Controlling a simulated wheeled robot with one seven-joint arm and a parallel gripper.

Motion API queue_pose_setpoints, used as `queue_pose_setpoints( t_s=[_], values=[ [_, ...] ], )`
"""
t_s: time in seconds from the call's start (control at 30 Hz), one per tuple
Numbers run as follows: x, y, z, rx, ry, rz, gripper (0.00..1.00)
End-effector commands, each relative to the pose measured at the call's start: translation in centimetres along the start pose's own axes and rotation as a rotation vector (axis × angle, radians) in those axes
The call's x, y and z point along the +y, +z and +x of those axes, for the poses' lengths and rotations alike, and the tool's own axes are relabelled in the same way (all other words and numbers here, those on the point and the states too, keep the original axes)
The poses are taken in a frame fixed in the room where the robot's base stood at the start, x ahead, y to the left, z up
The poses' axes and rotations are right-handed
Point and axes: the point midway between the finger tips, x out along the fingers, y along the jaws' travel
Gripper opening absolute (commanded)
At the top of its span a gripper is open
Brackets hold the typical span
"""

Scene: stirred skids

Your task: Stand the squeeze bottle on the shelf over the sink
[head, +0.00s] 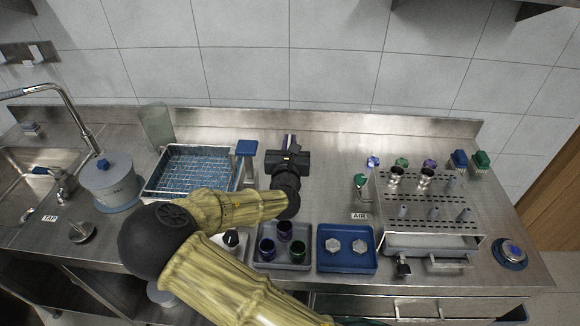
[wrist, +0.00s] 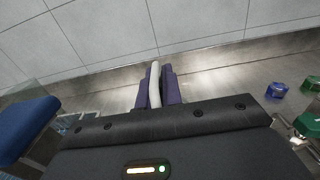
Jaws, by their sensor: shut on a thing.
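My gripper (head: 289,146) is over the back of the steel counter, pointing at the back wall. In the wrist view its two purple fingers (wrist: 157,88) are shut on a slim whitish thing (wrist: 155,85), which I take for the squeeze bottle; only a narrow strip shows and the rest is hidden. The sink (head: 25,165) with its tall tap (head: 70,105) is at the far left of the head view. A dark edge (head: 18,5) at the top left corner may be the shelf over the sink; its top surface is out of view.
A grey lidded pot (head: 108,185), a clear glass cylinder (head: 157,126) and a wire basket (head: 190,172) stand between sink and gripper. A perforated steel rack (head: 425,195) is right.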

Motion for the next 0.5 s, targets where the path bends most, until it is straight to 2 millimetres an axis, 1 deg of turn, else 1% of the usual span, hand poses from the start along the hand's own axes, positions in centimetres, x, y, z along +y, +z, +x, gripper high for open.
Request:
queue_pose_setpoints(
  t_s=[0.27, 0.37, 0.47, 0.5],
  values=[
    [0.0, 0.5, 0.0, -0.003, 0.001, 0.001, 0.0],
    [0.1, 1.5, 0.0, -0.004, 0.001, 0.003, 0.0],
    [0.1, 3.1, 0.0, -0.005, 0.001, 0.004, 0.0],
    [0.1, 3.9, 0.0, -0.006, 0.002, 0.004, 0.0]
  ],
)
